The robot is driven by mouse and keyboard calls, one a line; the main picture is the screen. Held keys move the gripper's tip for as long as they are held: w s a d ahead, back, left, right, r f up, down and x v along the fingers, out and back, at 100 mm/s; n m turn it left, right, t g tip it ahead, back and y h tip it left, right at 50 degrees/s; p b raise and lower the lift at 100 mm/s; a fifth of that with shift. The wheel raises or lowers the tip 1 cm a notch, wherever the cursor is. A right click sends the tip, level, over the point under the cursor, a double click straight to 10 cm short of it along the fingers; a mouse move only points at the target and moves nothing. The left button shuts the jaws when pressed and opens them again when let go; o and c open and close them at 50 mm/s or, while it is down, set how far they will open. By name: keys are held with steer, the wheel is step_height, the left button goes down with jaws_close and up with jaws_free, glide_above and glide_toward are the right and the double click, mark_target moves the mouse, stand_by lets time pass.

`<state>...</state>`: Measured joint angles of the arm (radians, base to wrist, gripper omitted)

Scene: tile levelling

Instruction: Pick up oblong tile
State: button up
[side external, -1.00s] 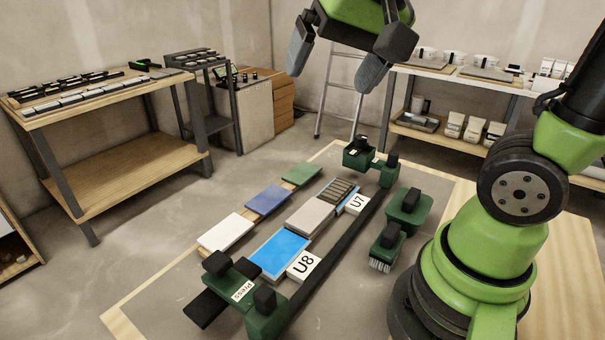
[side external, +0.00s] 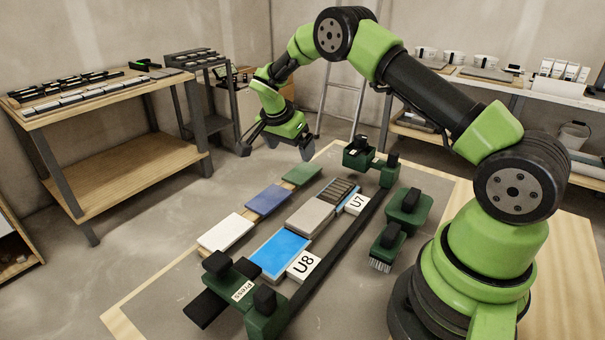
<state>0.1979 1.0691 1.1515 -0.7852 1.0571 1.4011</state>
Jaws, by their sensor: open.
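Three flat tiles lie in a row on a wooden strip on the board: a white tile (side external: 226,233) nearest, a blue tile (side external: 268,199) in the middle and a green tile (side external: 302,175) at the far end. All look longer than wide; I cannot tell which one is called oblong. My gripper (side external: 276,150) is open and empty, its two fingers spread apart and pointing down. It hangs above and beyond the far end of the row, nearest the green tile in the picture, and touches nothing.
A dark rail (side external: 345,245) runs alongside. Green-black tools (side external: 408,207), a brush (side external: 387,245) and a Press block (side external: 243,290) stand around.

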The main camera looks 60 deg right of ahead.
mark_target(302, 173)
steer(key=x, duration=0.8)
steer(key=shift+d+f, duration=0.25)
steer(key=shift+d, duration=0.05)
steer(key=c, duration=0.8)
